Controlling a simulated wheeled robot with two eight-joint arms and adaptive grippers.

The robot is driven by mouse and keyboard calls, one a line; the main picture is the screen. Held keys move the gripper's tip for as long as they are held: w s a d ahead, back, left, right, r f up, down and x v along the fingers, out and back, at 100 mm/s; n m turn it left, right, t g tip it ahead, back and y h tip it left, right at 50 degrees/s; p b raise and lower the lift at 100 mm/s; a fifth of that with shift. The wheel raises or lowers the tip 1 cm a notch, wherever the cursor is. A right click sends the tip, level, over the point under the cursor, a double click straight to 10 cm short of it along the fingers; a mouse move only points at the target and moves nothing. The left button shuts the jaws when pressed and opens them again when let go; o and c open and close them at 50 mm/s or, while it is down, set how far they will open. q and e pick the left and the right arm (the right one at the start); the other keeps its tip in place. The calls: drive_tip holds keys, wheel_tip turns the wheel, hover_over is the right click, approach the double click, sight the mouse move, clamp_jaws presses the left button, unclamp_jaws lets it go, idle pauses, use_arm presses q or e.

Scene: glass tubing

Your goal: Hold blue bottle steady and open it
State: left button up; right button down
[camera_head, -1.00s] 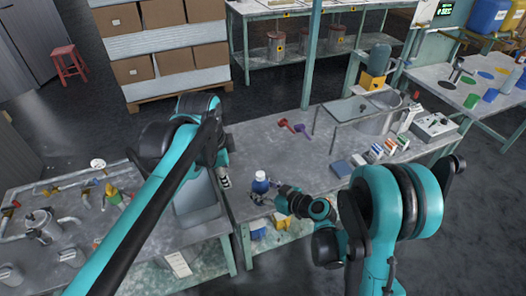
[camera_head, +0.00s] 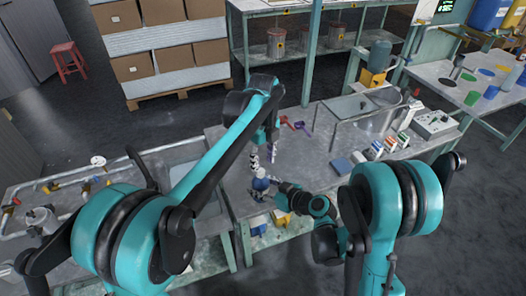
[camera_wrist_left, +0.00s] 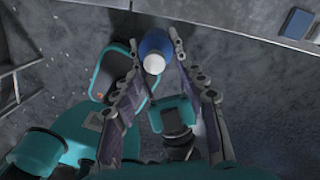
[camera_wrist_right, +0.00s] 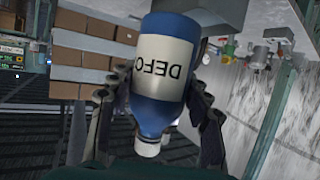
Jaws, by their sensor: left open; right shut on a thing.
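In the right wrist view the bottle (camera_wrist_right: 163,70) has a white label with dark letters and a white cap (camera_wrist_right: 148,146), and appears upside down. My right gripper (camera_head: 268,193) is shut on the bottle's body, with a finger on each side. My left gripper (camera_head: 259,169) is open just above the bottle, pointing down. In the left wrist view its fingers (camera_wrist_left: 154,42) lie either side of the bottle and white cap (camera_wrist_left: 154,63); whether they touch it I cannot tell.
Red and purple scoop-like items (camera_head: 286,122) lie behind the left gripper. A blue box (camera_head: 341,167) and several small cartons (camera_head: 375,150) lie to the right. The table between is mostly clear.

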sight(261, 185)
use_arm(q)
drive_tip(key=shift+f, duration=1.45)
clamp_jaws()
drive_tip(key=shift+d, duration=0.1)
